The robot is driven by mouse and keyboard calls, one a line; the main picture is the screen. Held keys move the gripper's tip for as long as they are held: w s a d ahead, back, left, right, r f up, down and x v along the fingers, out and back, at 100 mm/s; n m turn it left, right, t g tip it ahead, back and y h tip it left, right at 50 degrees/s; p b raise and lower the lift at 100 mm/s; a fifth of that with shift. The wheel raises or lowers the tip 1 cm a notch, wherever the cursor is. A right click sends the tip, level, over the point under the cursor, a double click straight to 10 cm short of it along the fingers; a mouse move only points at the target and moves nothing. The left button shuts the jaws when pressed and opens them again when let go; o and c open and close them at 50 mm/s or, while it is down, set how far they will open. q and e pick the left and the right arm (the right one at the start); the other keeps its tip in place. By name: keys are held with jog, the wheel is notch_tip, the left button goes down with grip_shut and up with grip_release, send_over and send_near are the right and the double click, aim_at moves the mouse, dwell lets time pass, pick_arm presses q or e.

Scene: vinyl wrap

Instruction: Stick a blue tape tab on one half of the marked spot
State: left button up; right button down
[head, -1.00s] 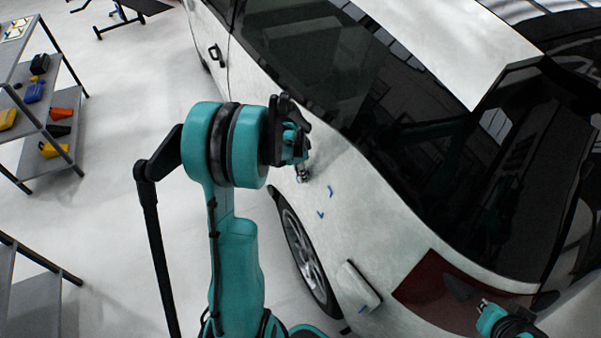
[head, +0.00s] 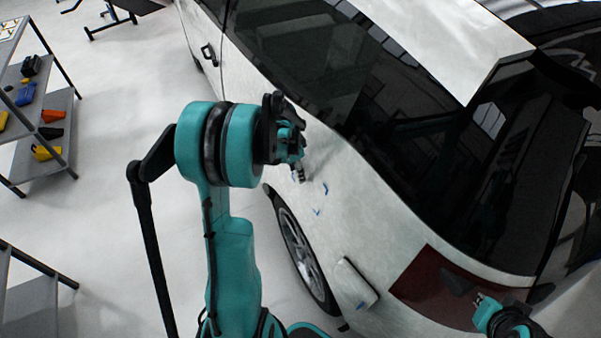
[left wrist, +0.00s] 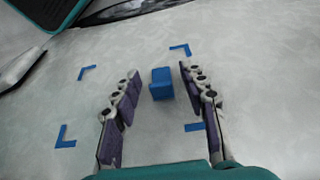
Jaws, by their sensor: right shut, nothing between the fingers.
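Blue corner marks (left wrist: 87,72) frame the marked spot on the car's white rear side panel. Two blue marks also show in the head view (head: 317,212). A small blue tape tab (left wrist: 161,83) is at the panel, inside the right half of the marked spot towards its upper edge. I cannot tell whether it lies flat against the surface. My left gripper (left wrist: 156,86) is open, its fingers on either side of the tab with gaps to both. In the head view my left gripper (head: 298,172) is close to the panel. My right gripper (head: 478,300) is shut and empty by the tail light.
The white car (head: 365,215) fills the right side, with a red tail light (head: 425,290) and a rear wheel (head: 300,258). Shelves (head: 62,105) with tools stand at far left. Floor between is clear.

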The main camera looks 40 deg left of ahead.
pick_arm(q)
notch_tip(320, 180, up, 12)
jog(key=s, duration=0.2)
jog(key=shift+a, duration=0.4)
jog(key=shift+f, duration=0.15)
